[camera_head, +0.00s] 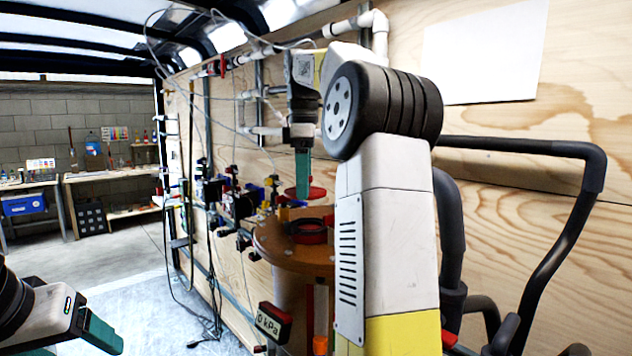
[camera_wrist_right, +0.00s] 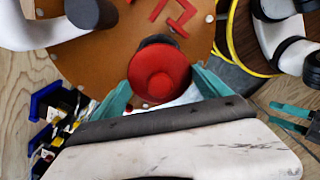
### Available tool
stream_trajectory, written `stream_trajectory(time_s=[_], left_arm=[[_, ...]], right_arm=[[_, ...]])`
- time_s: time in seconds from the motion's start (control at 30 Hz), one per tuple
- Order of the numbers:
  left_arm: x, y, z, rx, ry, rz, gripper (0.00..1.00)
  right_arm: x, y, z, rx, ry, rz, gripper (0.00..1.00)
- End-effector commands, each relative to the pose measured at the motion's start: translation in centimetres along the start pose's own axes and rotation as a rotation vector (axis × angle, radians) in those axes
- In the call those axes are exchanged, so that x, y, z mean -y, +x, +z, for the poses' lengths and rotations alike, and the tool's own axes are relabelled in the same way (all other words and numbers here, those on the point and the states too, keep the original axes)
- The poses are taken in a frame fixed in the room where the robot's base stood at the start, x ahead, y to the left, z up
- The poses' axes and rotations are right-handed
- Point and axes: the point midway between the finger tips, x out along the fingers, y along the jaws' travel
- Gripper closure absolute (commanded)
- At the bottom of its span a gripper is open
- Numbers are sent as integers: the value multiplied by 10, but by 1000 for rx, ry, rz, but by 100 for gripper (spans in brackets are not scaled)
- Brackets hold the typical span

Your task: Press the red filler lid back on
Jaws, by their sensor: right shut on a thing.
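The red filler lid (camera_head: 313,193) is held between the teal fingers of my right gripper (camera_head: 303,188), above the tank and apart from it in the head view. The lid's round red face (camera_wrist_right: 160,72) fills the space between the fingers in the right wrist view. The filler neck (camera_head: 307,231), a dark ring with red inside, stands on the brown tank top (camera_head: 275,250) below the lid. Part of a dark ring (camera_wrist_right: 157,41) shows behind the lid in the wrist view. My left gripper (camera_head: 100,335) is low at the left, away from the tank; its jaw gap is not clear.
A display reading 0 kPa (camera_head: 273,322) is at the tank's front. Valves and hoses (camera_head: 235,200) line the plywood wall left of the tank. A red bracket (camera_wrist_right: 175,17) lies on the tank top. The floor (camera_head: 150,300) at left is mostly clear.

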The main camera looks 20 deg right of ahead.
Motion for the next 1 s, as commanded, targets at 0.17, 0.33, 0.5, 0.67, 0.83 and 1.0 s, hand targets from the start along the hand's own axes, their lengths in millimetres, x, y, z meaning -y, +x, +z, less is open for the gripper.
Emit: stream_trajectory(time_s=[0.17,0.33,0.5,0.67,0.83,1.0], left_arm=[[0,0,0,0,0,0,29],[0,0,0,0,0,0,29],[0,0,0,0,0,0,29],[0,0,0,0,0,0,29],[0,0,0,0,0,0,29],[0,0,0,0,0,0,29]], right_arm=[[0,5,0,0,0,0,54],[0,19,0,0,1,-2,54],[0,36,0,0,1,-2,54],[0,50,0,0,2,-1,54],[0,60,0,0,2,-1,54],[0,64,0,-1,2,1,54]])
